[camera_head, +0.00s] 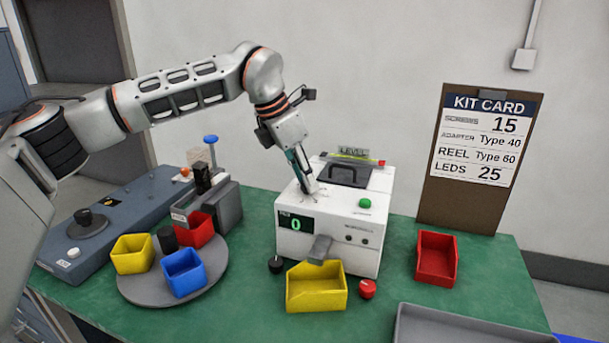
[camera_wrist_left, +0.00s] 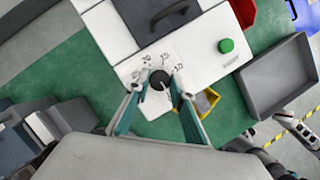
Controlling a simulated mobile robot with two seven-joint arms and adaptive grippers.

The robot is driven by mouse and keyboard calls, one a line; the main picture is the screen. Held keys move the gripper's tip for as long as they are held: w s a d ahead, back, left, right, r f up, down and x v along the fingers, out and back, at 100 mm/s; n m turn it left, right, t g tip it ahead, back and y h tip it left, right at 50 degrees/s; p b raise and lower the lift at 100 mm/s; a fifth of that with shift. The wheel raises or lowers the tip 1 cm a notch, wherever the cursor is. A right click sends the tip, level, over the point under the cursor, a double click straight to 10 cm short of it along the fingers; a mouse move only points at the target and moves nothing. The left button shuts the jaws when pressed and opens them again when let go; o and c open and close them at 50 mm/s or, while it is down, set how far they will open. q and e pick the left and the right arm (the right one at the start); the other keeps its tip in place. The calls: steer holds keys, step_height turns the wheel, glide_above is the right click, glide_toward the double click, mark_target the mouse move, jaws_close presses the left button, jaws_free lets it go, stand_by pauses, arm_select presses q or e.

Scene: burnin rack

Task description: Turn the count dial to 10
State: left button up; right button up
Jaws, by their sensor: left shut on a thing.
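The count dial (camera_wrist_left: 159,80) is a small black knob on the top of the white counting machine (camera_head: 368,208). Printed numbers stand around it in the left wrist view; 10 is at the right, with 15 and 20 farther round to the left. I cannot clearly read where the knob's pointer stands. My left gripper (camera_head: 310,190) reaches down from above onto the machine's top, and in the left wrist view its fingers (camera_wrist_left: 158,90) are shut on the dial from both sides. In the head view the gripper hides the dial. The green display (camera_head: 296,225) reads 0.
A green button (camera_head: 365,203) is on the machine's top, right of the gripper. A yellow bin (camera_head: 316,294) sits under the chute (camera_head: 320,249). A red bin (camera_head: 436,258) and the kit card (camera_head: 480,150) are at the right. A turntable (camera_head: 135,287) with small bins is left.

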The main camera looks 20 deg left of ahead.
arm_select(q)
steer(key=shift+s+r+n+p, duration=0.1)
steer(key=shift+r+n+p, duration=0.1)
steer(key=shift+n+p, duration=0.35)
steer(key=shift+d+n+y+p, duration=0.1)
steer(key=shift+n+y+p, duration=0.4)
steer(key=shift+n+p, duration=0.25)
steer(key=n, duration=0.2)
steer(key=n+t+y, duration=0.1)
steer(key=n, duration=0.1)
steer(key=shift+d+f+n+y+p, duration=0.2)
steer(key=shift+n+y+p, duration=0.1)
steer(key=shift+p, duration=0.1)
steer(key=n+y, duration=0.1)
steer(key=n, duration=0.2)
steer(key=shift+n, duration=0.3)
steer(key=n+y, duration=0.1)
steer(key=n, duration=0.1)
steer(key=n+y, duration=0.1)
steer(key=n, duration=0.2)
steer(key=shift+d+g, duration=0.2)
steer(key=shift+g, duration=0.2)
steer(key=shift+n+y+p, duration=0.3)
steer(key=shift+n, duration=0.4)
